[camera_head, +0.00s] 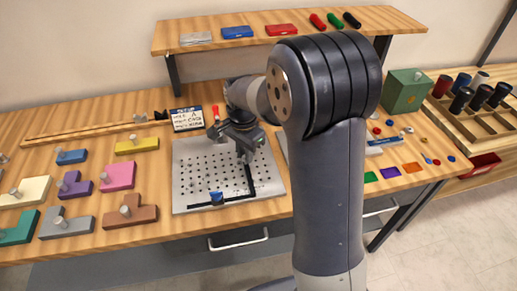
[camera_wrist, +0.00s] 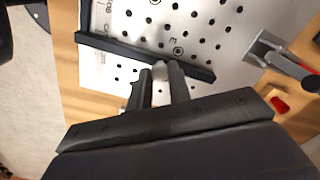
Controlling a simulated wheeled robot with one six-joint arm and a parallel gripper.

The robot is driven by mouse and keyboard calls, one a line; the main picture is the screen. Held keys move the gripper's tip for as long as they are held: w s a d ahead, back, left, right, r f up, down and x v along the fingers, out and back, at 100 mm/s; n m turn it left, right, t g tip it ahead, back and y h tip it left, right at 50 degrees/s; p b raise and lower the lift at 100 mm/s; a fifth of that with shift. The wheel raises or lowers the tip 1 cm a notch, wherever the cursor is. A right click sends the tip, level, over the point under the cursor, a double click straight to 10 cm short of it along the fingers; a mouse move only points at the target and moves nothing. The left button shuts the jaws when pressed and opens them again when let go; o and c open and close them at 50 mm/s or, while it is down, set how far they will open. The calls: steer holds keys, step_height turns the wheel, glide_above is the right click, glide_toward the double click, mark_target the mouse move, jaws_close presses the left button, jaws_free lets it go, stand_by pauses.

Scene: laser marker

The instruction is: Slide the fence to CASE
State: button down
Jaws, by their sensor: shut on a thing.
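The perforated light-grey plate (camera_head: 205,165) lies on the wooden bench. A black L-shaped fence (camera_head: 228,201) lies on it, with one bar along the near side and another running back beneath my gripper (camera_head: 245,153). A small blue piece (camera_head: 215,197) sits on the near bar. In the wrist view, a dark fence bar (camera_wrist: 115,48) crosses the plate (camera_wrist: 228,42) just ahead of my gripper (camera_wrist: 163,76). The fingers are shut on a pale rounded knob (camera_wrist: 160,72) at the fence. Printed marks on the plate are too small to read surely.
Knobbed coloured blocks (camera_head: 118,176) fill the left bench. Right are coloured tiles (camera_head: 413,167) and a green box (camera_head: 404,90). A shelf (camera_head: 200,46) hangs above.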

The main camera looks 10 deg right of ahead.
steer(key=shift+a, duration=0.25)
steer(key=c, duration=1.3)
jaws_free()
step_height(320, 180, up, 11)
steer(key=shift+f, duration=0.1)
